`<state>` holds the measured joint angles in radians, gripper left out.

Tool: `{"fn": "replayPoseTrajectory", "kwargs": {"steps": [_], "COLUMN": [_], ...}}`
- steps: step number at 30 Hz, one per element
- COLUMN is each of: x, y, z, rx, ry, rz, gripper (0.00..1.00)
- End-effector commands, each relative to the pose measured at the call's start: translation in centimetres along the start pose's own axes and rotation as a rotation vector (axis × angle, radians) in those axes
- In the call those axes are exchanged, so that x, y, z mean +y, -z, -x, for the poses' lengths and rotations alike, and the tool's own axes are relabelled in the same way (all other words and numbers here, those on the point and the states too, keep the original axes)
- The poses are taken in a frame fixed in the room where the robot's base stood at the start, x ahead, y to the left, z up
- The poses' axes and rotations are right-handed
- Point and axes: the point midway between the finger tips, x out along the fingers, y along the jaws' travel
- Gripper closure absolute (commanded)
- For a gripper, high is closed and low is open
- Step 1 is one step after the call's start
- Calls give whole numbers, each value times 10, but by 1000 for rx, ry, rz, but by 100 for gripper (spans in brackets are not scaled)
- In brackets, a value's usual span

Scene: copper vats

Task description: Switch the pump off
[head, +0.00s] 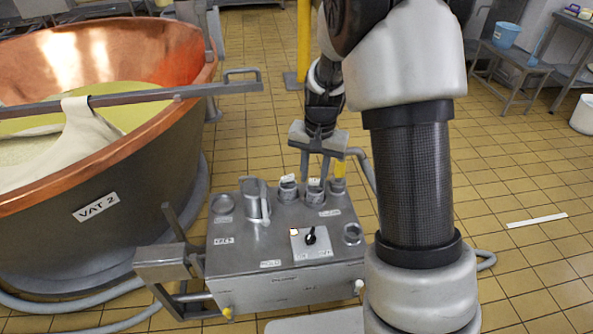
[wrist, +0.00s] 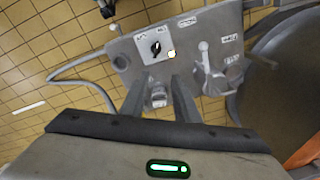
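The pump's grey control box (head: 285,262) stands in front of VAT 2. The wrist view also shows the switch (wrist: 156,47) and the lamp (wrist: 172,54). My gripper (head: 315,176) points down over the back of the box, beyond the switch and apart from it. Its two fingers (wrist: 160,84) are spread with nothing held. Small labels near the switch are too blurred to read.
A grey upright lever (head: 263,202) stands on the box left of the switch. Several short round fittings (head: 288,189) line the back edge, close under my fingers. The copper vat (head: 110,180) is at left, with hoses on the tiled floor. Open floor lies at right.

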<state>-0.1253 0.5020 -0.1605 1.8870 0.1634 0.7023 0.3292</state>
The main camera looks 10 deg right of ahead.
Motion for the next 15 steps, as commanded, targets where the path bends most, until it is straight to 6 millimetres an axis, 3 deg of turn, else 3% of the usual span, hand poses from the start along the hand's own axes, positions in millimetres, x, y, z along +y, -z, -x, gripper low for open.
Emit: {"fn": "replayPoseTrajectory", "kwargs": {"steps": [1, 4, 15], "x": [0, 1, 4], "y": [3, 8, 8], "z": [-38, -73, -122], "rx": [-18, -33, -45], "ry": [-19, -41, -56], "rz": [-16, -43, -60], "gripper": [72, 72, 72]}}
